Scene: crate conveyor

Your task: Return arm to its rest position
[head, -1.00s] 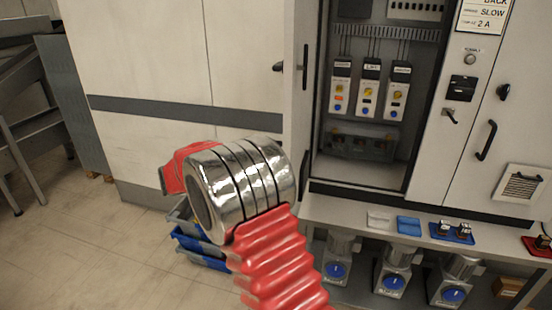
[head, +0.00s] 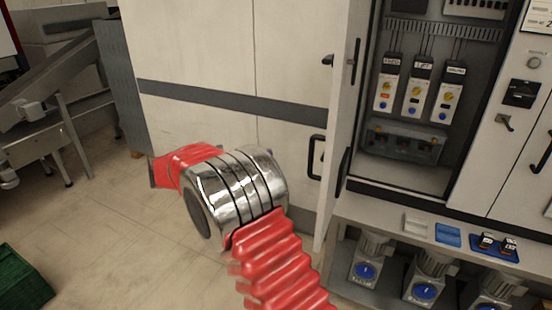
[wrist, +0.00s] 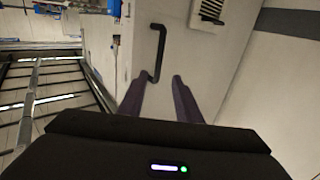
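My arm, with a red ribbed sleeve, a chrome joint and a red link beyond it, reaches up from the bottom middle of the head view. It is bent to the left, in front of a pale cabinet (head: 205,55). My gripper (wrist: 159,84) shows in the wrist view with its two dark fingers apart and nothing between them. A black door handle (wrist: 157,52) appears beyond the fingertips; I cannot tell how far off it is. In the head view the fingers cannot be made out.
An open cabinet door (head: 345,110) stands right of my arm, beside a compartment with several switch modules (head: 417,92). A green crate (head: 22,280) lies lower left. Grey conveyor framing (head: 60,95) stands left. Floor between is clear.

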